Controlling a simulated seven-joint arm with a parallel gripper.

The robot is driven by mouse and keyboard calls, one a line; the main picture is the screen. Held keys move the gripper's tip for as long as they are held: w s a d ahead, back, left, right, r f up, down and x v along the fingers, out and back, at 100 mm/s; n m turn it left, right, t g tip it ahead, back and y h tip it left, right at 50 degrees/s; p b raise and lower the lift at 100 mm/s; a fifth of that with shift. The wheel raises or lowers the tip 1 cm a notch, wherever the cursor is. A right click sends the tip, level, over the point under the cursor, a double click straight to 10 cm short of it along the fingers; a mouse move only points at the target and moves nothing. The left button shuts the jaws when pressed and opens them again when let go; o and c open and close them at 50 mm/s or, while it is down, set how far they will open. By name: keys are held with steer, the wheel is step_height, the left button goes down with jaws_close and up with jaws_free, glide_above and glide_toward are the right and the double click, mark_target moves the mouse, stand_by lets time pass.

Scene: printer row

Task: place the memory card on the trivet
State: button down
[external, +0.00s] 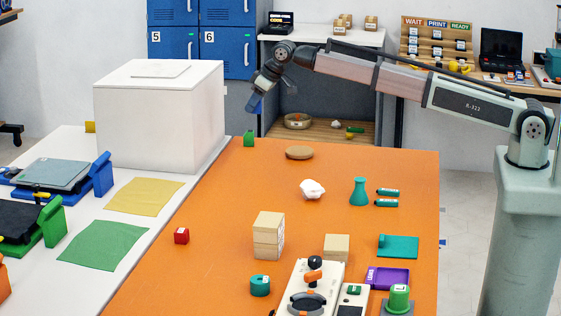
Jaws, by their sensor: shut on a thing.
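My gripper (259,96) is raised near the back edge of the orange table. It is shut on a small, flat blue piece (254,104), which looks like the memory card; it is tilted and partly hidden by the gripper. A round tan disc, which appears to be the trivet (299,153), lies flat near the back of the table with nothing on it. My gripper is above and to the left of the trivet in the picture, well apart from it.
A small green block (249,139) stands at the table's back left edge. A white crumpled lump (312,189) and a teal flask (359,191) stand in front of the trivet. A large white box (160,125) rises at left. Tan blocks (268,236) stand mid-table.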

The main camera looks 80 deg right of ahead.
steer(key=s, duration=0.7)
glide_above(290, 149)
steer(key=s, duration=0.2)
steer(key=f, duration=0.1)
steer(key=shift+n, duration=0.4)
steer(key=shift+s+a+f, duration=0.1)
steer(key=shift+s+f, duration=0.05)
steer(key=shift+f, duration=4.75)
steer(key=shift+f, duration=0.1)
steer(key=c, duration=1.5)
jaws_free()
steer(key=o, duration=0.4)
steer(key=shift+o, duration=0.2)
steer(key=v, duration=1.2)
